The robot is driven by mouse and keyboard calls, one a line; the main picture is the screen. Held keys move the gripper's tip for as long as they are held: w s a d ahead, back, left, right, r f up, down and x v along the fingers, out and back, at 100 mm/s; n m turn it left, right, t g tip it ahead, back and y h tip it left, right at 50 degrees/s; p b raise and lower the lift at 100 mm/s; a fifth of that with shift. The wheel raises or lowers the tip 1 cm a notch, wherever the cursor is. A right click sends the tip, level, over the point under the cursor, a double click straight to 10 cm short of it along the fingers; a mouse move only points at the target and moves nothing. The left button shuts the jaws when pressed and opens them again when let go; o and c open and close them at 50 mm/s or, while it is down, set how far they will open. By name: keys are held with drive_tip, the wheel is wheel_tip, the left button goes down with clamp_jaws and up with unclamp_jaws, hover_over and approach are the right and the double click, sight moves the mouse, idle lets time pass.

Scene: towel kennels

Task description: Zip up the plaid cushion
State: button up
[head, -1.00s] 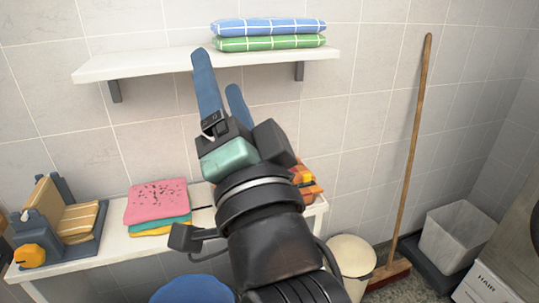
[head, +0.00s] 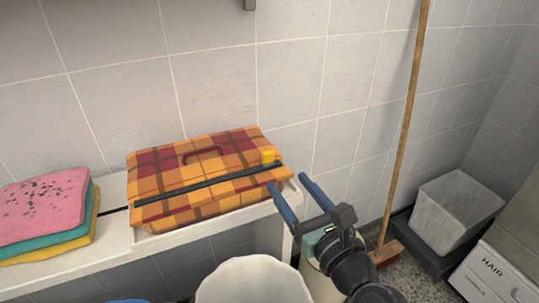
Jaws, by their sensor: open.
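The plaid cushion (head: 180,205), orange, red and brown, lies on the right end of the white bench in the head view. A dark zip (head: 205,186) runs across its front part. A dark red loop handle (head: 203,152) is on top. My gripper (head: 287,190) has two blue fingers, spread open and empty. It is at the cushion's right end, with the left finger close to the zip's right end; whether it touches cannot be told.
Folded pink, teal and yellow towels (head: 45,215) lie left of the cushion on the white bench (head: 115,232). A white bin (head: 255,280) stands below in front. A broom (head: 405,120) leans on the wall at right, beside a grey bin (head: 455,205).

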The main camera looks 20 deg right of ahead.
sight(269, 158)
drive_tip(key=w+b, duration=0.1)
drive_tip(key=w, duration=0.9)
drive_tip(key=shift+w+a+b, duration=0.2)
drive_tip(key=shift+w+b, duration=0.15)
drive_tip(key=shift+b, duration=0.05)
clamp_jaws()
idle(0.8)
